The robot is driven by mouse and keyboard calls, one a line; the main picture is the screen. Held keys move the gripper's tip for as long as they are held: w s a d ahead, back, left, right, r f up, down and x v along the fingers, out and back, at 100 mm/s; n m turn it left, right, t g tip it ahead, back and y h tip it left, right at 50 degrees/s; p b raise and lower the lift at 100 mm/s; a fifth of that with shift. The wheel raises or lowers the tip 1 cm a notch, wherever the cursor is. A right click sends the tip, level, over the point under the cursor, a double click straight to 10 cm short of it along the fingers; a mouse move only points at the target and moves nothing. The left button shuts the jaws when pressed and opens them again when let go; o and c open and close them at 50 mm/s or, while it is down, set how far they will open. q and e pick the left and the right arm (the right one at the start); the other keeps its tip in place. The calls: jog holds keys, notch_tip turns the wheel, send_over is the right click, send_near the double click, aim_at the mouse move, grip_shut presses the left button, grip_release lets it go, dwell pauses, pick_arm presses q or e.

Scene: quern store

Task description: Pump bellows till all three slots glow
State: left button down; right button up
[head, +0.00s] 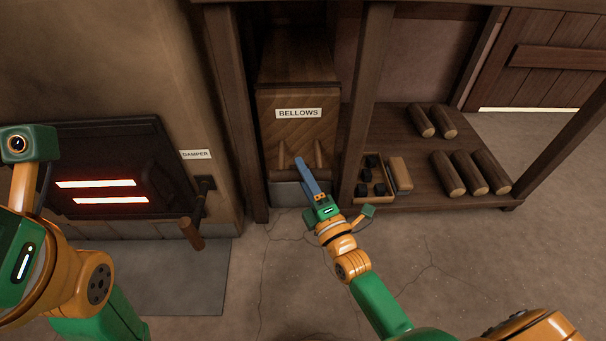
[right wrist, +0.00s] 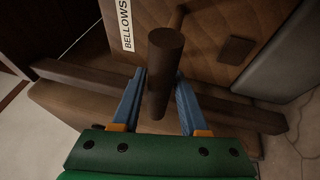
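The bellows (head: 296,95), a wooden box with a "BELLOWS" sign, stands in a timber bay; its front also shows in the right wrist view (right wrist: 215,35). My right gripper (head: 305,172) is at its lower front. In the right wrist view, its blue fingers (right wrist: 160,85) stand open on either side of a dark round wooden handle (right wrist: 165,62), with small gaps. The dark furnace front (head: 100,140) shows two glowing slots, an upper one (head: 95,184) and a lower one (head: 110,200). No third glowing slot shows. My left gripper's green body (head: 22,265) is at the left edge; its fingers are out of sight.
A damper lever (head: 192,232) hangs beside the furnace under a "DAMPER" sign. Right of the bellows, a low shelf (head: 415,170) holds several logs (head: 447,175), a box of dark lumps (head: 372,190) and a tan block (head: 400,173). Timber posts flank the bellows. The front floor is clear.

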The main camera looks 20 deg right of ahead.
grip_shut()
dwell(1.1)
